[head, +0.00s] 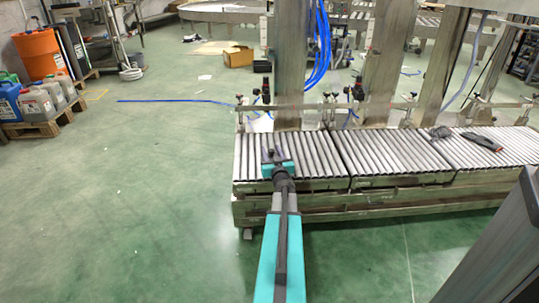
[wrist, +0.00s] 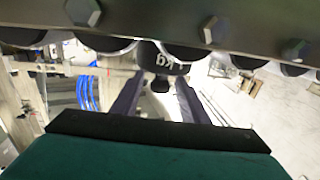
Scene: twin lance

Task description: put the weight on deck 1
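A dark weight (wrist: 172,66) with "kg" in pale letters shows in the wrist view at the roller ends, its small dark knob between my fingers. My gripper (wrist: 158,88) is open, with a finger on each side of the knob and a visible gap. In the head view my gripper (head: 275,156) is over the left roller section (head: 318,162) of the conveyor; the weight cannot be made out there. I see no label telling which section is deck 1.
The middle roller section (head: 392,152) is bare. The right roller section (head: 505,153) holds dark items (head: 482,141). Steel posts (head: 382,80) and a rail stand behind the rollers. A grey panel (head: 500,240) is at the lower right.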

